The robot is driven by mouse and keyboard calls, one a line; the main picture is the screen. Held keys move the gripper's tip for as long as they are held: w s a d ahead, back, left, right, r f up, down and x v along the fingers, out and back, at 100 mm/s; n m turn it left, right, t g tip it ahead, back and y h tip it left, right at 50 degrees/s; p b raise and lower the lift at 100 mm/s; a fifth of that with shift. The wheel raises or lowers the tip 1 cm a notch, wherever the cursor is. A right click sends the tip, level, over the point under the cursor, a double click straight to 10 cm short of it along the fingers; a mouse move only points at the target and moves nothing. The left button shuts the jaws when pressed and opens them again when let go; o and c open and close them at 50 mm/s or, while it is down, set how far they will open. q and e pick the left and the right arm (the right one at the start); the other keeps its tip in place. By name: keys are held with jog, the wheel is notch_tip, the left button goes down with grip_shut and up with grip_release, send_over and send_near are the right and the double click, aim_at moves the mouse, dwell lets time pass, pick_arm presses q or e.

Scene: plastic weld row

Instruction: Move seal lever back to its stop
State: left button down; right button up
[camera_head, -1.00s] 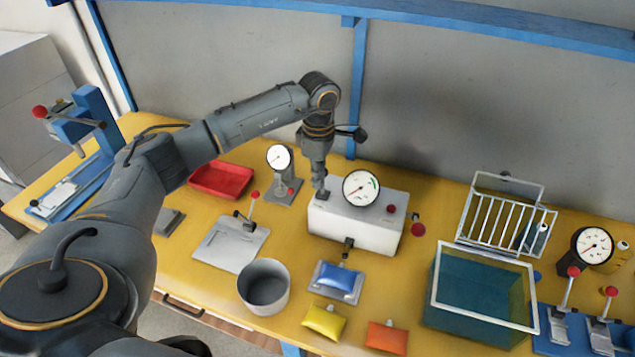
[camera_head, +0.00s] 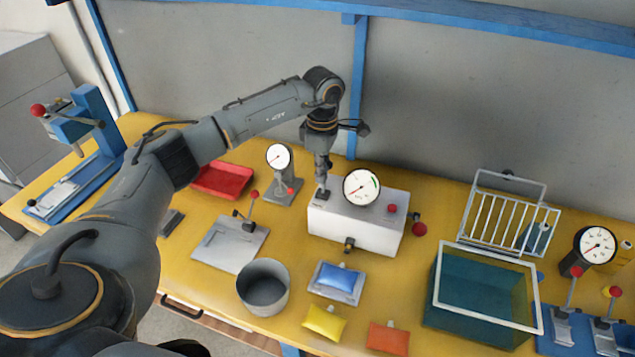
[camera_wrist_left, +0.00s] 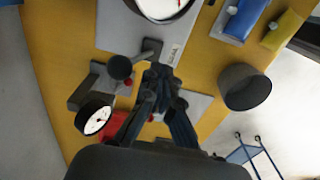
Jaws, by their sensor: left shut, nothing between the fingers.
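The white sealing box (camera_head: 350,226) with a round gauge stands at the middle of the yellow bench. Its seal lever seems to be the dark one on a small dark base (camera_head: 322,195) at the top left of the box. In the left wrist view this lever shows a round black knob (camera_wrist_left: 120,67), beside a small printed label. My left gripper (camera_head: 322,182) is shut and empty, pointing down just above the lever base and hiding part of it. In the wrist view its fingertips (camera_wrist_left: 160,76) are close beside the lever; contact cannot be told. My right gripper is not seen.
A gauge on a stand (camera_head: 279,158) and a red tray (camera_head: 222,180) are left of the box. A grey plate with a red-knobbed lever (camera_head: 230,243), a grey pot (camera_head: 263,287) and coloured pouches are in front. A teal tank (camera_head: 480,295) stands to the right.

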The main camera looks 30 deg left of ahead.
pick_arm(q)
jog(key=shift+s, duration=0.15)
jog(key=shift+s+d, duration=0.15)
jog(key=shift+s, duration=0.45)
notch_tip(320, 180, up, 7)
jog(key=p, duration=0.4)
jog(key=shift+p, duration=0.3)
dwell(0.3)
